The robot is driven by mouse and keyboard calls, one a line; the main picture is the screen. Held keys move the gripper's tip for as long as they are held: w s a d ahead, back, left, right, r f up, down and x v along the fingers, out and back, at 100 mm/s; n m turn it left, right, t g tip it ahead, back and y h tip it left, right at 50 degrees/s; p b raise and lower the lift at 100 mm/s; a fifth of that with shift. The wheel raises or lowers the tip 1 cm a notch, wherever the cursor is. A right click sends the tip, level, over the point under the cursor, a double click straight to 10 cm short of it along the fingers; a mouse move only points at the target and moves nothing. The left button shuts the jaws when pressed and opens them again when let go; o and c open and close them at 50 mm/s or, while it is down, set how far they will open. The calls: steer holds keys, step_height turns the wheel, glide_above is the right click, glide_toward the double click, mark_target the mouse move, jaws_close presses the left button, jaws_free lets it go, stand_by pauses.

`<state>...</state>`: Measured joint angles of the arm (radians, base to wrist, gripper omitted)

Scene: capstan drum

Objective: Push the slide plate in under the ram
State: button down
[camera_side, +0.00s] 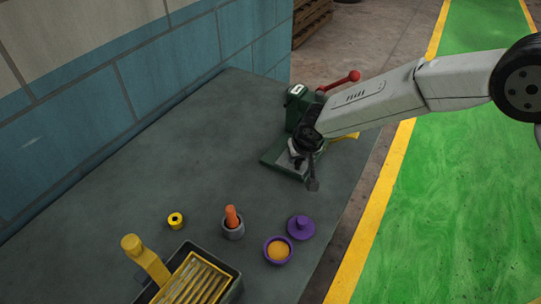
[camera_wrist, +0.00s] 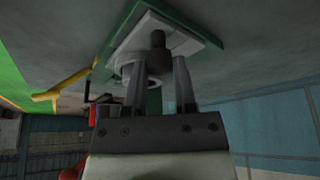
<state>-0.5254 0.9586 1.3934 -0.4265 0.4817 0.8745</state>
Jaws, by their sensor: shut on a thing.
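The green press (camera_side: 297,108) stands near the bench's far right edge, its red-knobbed lever (camera_side: 340,81) reaching right. My gripper (camera_side: 304,158) is low over the front of its green base (camera_side: 279,157). The pale slide plate (camera_side: 291,150) shows only partly beside my gripper. In the wrist view the slide plate (camera_wrist: 186,40) lies on the green base with a dark upright knob (camera_wrist: 158,42) and a pale ring beside it. My fingers (camera_wrist: 158,68) are either side of the knob, shut on it. My gripper hides the ram and the plate's inner end.
In front stand a yellow ring (camera_side: 175,220), a grey cup with an orange plug (camera_side: 232,222), a purple bowl (camera_side: 278,250), a purple lid (camera_side: 301,227) and a dark tray (camera_side: 228,291) with a yellow-handled tool. A block wall (camera_side: 130,85) bounds the left. The bench's middle is clear.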

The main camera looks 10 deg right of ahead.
stand_by(0.8)
steer(key=w+d, duration=0.6)
steer(key=shift+w+d, duration=0.35)
steer(key=shift+d, duration=0.05)
steer(key=shift+c, duration=2.1)
jaws_free()
steer(key=v, duration=0.7)
steer(key=shift+r, duration=0.4)
steer(key=shift+s+a, duration=0.1)
steer(key=shift+s, duration=0.1)
